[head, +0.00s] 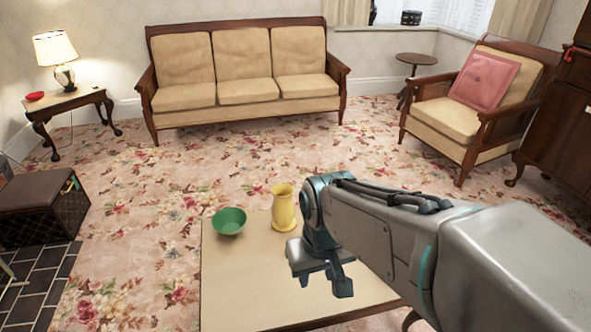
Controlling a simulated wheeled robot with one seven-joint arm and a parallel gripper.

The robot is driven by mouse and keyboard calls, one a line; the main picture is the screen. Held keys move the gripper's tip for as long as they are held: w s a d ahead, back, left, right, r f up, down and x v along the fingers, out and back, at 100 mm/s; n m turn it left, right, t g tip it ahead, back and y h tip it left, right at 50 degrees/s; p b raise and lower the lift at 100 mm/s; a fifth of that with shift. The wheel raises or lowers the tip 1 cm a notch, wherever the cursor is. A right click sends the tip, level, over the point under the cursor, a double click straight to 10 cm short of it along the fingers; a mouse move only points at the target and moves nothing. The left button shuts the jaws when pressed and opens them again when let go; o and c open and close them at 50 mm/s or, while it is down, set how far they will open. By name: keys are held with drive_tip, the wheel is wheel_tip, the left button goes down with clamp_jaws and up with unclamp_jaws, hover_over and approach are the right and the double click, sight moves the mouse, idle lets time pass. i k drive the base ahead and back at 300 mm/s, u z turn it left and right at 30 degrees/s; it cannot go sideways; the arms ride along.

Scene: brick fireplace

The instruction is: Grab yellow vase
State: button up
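A yellow vase (282,208) stands upright on a low beige table (240,285), near its far edge. My arm reaches in from the right, and my gripper (322,284) is over the table, nearer to me and to the right of the vase. The gripper points down and looks apart from the vase. Its two fingers appear spread with nothing between them. The vase is in full view, with my arm's wrist close to its right side.
A green bowl (229,221) sits on the table just left of the vase. A dark box-like stool (42,207) stands at the left. A sofa (243,75), an armchair (480,100) and a lamp table (70,101) stand beyond open flowered carpet.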

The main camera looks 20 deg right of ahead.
sight(283, 209)
drive_tip(key=z, duration=0.15)
drive_tip(key=i, duration=1)
